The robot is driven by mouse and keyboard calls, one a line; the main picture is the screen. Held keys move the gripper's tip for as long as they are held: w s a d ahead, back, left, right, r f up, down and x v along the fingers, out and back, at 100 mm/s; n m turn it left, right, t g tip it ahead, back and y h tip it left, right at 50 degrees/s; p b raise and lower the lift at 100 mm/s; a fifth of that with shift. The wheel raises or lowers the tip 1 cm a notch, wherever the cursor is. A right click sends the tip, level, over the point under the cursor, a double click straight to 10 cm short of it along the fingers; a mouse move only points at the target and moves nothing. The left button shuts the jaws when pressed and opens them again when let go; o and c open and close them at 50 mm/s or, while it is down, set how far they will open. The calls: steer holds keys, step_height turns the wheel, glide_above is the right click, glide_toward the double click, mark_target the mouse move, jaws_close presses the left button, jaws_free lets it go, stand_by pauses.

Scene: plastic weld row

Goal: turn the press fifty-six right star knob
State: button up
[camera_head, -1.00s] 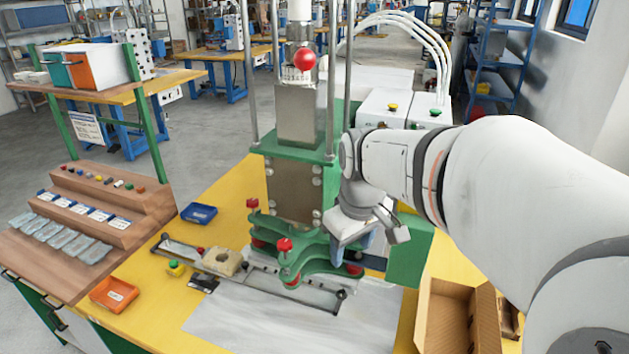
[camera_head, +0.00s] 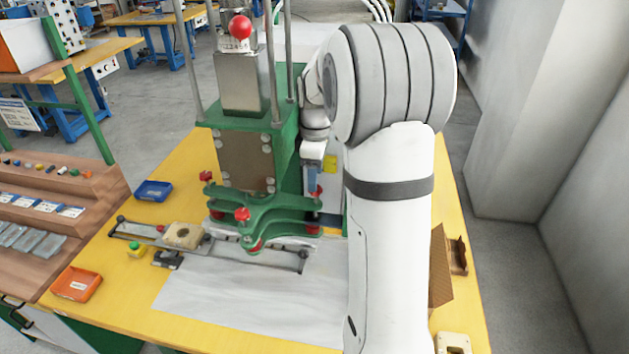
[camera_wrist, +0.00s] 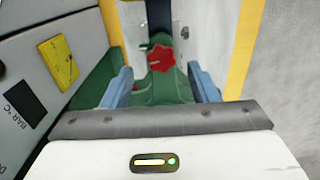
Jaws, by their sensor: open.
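The green press (camera_head: 287,150) stands on the yellow table, with red star knobs on its lower green clamp arms. The right star knob (camera_head: 316,191) shows beside my gripper (camera_head: 312,178), which is partly hidden behind my arm and the press. In the wrist view, a red star knob (camera_wrist: 160,58) lies ahead, between the two blue fingers of my gripper (camera_wrist: 160,80), on a green arm. The fingers are wide apart, with a gap on each side of the knob. Whether they reach its depth I cannot tell. The left knob (camera_head: 206,177) and front knob (camera_head: 242,214) stand clear of my gripper.
A grey panel with a yellow label (camera_wrist: 59,62) is close on the left in the wrist view. A cardboard box (camera_head: 441,268) is right of my arm. An orange tray (camera_head: 77,284) and blue tray (camera_head: 153,190) lie on the left of the table.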

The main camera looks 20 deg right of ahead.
mark_target(315, 195)
steer(key=shift+f, duration=1.7)
steer(key=shift+c, duration=0.2)
